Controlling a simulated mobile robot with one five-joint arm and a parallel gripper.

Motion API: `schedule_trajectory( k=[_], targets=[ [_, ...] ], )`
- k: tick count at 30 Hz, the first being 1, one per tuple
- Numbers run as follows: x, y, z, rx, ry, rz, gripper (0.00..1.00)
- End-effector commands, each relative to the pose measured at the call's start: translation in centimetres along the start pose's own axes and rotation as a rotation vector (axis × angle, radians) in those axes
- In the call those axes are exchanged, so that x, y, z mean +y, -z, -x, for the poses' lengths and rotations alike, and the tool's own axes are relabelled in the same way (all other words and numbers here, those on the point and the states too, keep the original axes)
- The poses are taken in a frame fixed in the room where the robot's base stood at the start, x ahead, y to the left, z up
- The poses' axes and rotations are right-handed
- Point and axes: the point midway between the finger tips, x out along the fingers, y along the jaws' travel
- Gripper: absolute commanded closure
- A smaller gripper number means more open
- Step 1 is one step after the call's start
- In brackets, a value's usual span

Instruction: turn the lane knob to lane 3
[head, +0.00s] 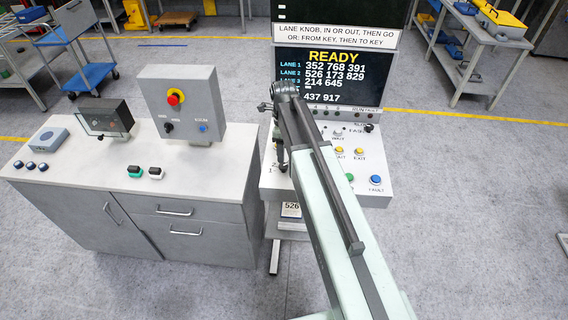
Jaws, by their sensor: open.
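The control console (376,196) stands right of centre, with a sloped pale panel under a dark screen (335,78). The screen reads READY above lane numbers, and a sign (336,36) above it mentions the lane knob. My gripper (281,163) points down over the left part of the panel and is open, with nothing seen in it. The fingertips are small and dark. My arm crosses the panel and hides much of its left and middle. I cannot make out the lane knob or its setting.
Yellow buttons (359,151), a green button (350,178) and a blue button (376,180) show right of my arm. At left, a grey cabinet (200,215) bears a box with a red stop button (174,97). Open floor lies right of the console.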

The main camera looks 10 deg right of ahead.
Motion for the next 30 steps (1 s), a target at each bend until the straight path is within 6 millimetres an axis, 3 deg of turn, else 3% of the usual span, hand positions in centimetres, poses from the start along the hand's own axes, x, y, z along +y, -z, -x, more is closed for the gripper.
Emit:
schedule_trajectory(
  k=[15, 24, 26, 30],
  targets=[
    [0.0, 0.1, -7.6, 0.000, 0.000, 0.002, 0.44],
    [0.0, 0.1, -7.6, 0.000, 0.000, 0.002, 0.44],
    [-0.1, 0.1, -7.6, 0.000, 0.001, 0.002, 0.55],
    [-0.1, 0.1, -7.6, 0.000, 0.000, 0.002, 0.94]
  ],
)
